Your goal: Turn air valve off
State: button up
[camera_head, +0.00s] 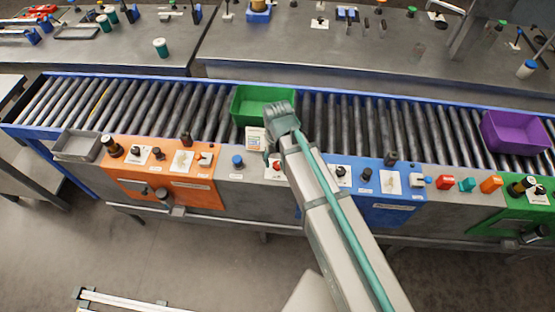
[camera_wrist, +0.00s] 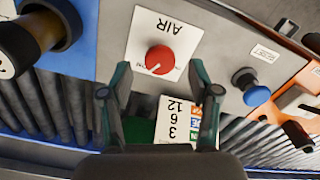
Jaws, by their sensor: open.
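The air valve is a round red knob (camera_wrist: 160,59) on a white plate (camera_wrist: 181,22) marked AIR, which looks upside down in the wrist view. In the head view the red knob (camera_head: 277,166) shows small on the grey panel beside my gripper. A pale mark shows on the knob's lower edge; its setting is too small to read surely. My gripper (camera_wrist: 158,72) is open and empty. Its two fingers lie left and right of the knob in the wrist view. I cannot tell how far the fingertips are from the panel.
A blue button (camera_wrist: 250,89) stands beside the valve. A white numbered card (camera_wrist: 172,122) and a green bin (camera_head: 262,103) are close to the gripper. The roller conveyor (camera_head: 340,120) runs behind.

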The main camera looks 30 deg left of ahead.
jog(key=shift+f, duration=0.9)
jog(key=c, duration=1.1)
jog(key=shift+c, duration=0.2)
